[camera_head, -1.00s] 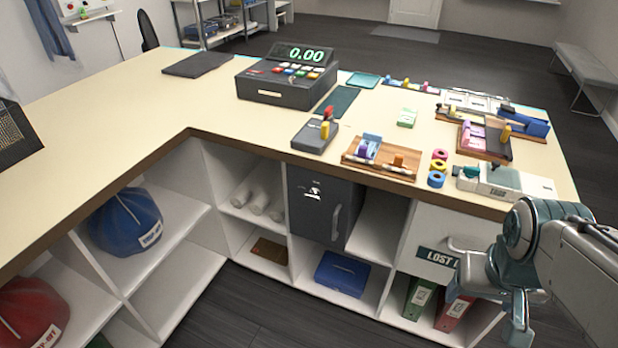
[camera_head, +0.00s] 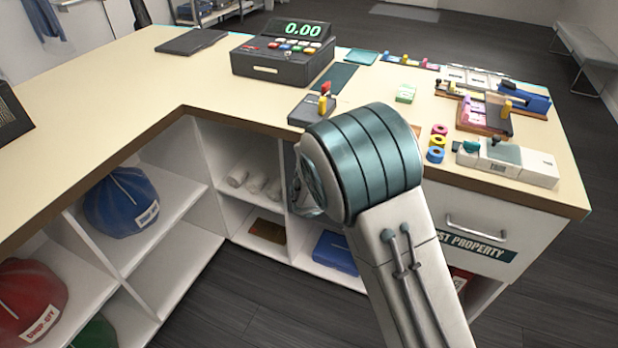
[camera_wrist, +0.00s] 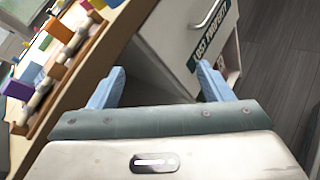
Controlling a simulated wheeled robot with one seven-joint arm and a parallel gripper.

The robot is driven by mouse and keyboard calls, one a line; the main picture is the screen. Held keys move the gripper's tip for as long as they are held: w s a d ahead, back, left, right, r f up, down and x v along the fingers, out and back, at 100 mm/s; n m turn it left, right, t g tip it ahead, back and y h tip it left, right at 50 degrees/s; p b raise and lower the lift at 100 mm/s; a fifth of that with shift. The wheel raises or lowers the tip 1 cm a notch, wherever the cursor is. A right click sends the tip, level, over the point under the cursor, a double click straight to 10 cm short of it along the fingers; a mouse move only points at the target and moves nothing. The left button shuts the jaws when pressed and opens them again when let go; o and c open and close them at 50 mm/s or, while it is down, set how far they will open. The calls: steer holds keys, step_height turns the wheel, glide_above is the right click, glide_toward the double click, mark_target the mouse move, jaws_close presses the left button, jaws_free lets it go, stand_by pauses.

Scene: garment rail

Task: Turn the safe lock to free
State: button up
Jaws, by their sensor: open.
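The dark grey safe with its lock and handle is hidden behind my arm in the head view; I cannot see which way the lock is turned. My gripper (camera_wrist: 158,82) shows in the wrist view with its two light blue fingers wide apart. Nothing is held between them. A dim brownish surface lies beyond the fingers, and I cannot tell whether it is the safe. In the head view my gripper is mostly hidden behind my own wrist, in front of the shelves under the counter.
The counter (camera_head: 90,90) bears a cash register (camera_head: 283,58), a label device (camera_head: 508,160) and small wooden trays. A white drawer (camera_head: 470,215) marked lost property is right of my arm. A blue box (camera_head: 335,252) sits low down. Dark floor (camera_head: 250,315) is clear in front.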

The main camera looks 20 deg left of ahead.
steer(key=s+a+f+n+t+y, duration=0.1)
steer(key=a+f+n+t+y, duration=0.3)
steer(key=a, duration=0.4)
steer(key=a+f+n+t+y, duration=0.25)
steer(key=a+n, duration=0.25)
steer(key=a, duration=0.3)
steer(key=s+a+f+n+t+y, duration=0.1)
steer(key=a+f+n+t+y, duration=0.1)
steer(key=a+f+n, duration=0.4)
steer(key=w+r+m, duration=0.1)
steer(key=w, duration=1.2)
steer(key=shift+w+p, duration=0.2)
steer(key=shift+p, duration=0.25)
steer(key=shift+a+r, duration=0.15)
steer(key=c, duration=1)
